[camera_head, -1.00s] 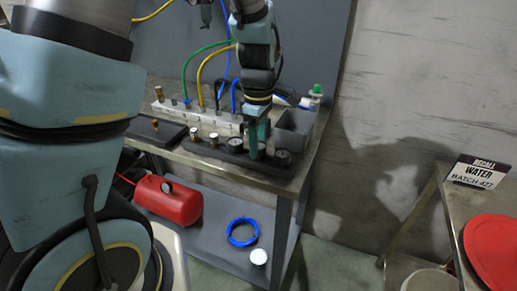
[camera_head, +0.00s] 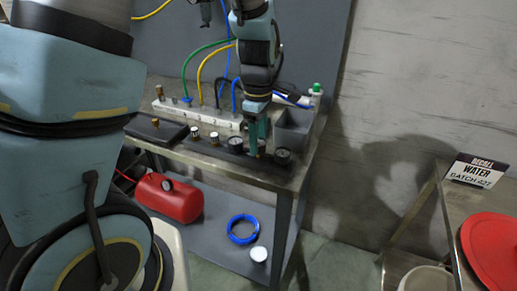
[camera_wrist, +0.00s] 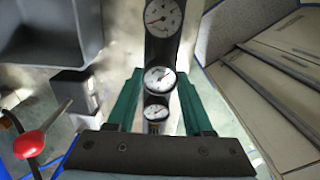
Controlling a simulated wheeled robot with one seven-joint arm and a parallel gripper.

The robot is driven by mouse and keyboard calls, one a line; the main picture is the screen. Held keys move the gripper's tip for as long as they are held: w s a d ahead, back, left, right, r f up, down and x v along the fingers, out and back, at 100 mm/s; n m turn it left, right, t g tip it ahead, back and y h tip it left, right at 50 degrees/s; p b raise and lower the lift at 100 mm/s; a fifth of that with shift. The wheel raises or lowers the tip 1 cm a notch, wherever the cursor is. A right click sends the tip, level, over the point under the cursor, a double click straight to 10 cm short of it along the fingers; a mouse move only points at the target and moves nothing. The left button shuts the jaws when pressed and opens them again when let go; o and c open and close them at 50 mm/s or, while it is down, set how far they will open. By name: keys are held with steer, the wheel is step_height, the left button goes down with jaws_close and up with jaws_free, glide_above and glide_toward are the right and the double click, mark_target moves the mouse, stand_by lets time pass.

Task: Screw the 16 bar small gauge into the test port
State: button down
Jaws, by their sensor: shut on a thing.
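My gripper (camera_head: 257,145) points down over the dark gauge rack (camera_head: 175,135) at the front of the bench. In the wrist view its green fingers (camera_wrist: 160,85) are shut on a small round gauge (camera_wrist: 160,78) with a white dial. The dial's range is too small to read, so I cannot tell whether it is the 16 bar one. The gauge appears to be still at its place in the rack. In the head view the fingers mostly hide it. A pale manifold (camera_head: 205,114) with fittings and hoses lies behind the rack; I cannot tell which fitting is the test port.
A bigger gauge (camera_wrist: 163,17) and another small gauge (camera_wrist: 156,112) line up with the held one. More gauges (camera_head: 195,133) stand left in the rack. A grey bin (camera_head: 293,130) is close on the right. A red tank (camera_head: 168,198) lies on the lower shelf.

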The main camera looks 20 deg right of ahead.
steer(key=shift+r+p, duration=1.75)
steer(key=shift+s+f, duration=0.1)
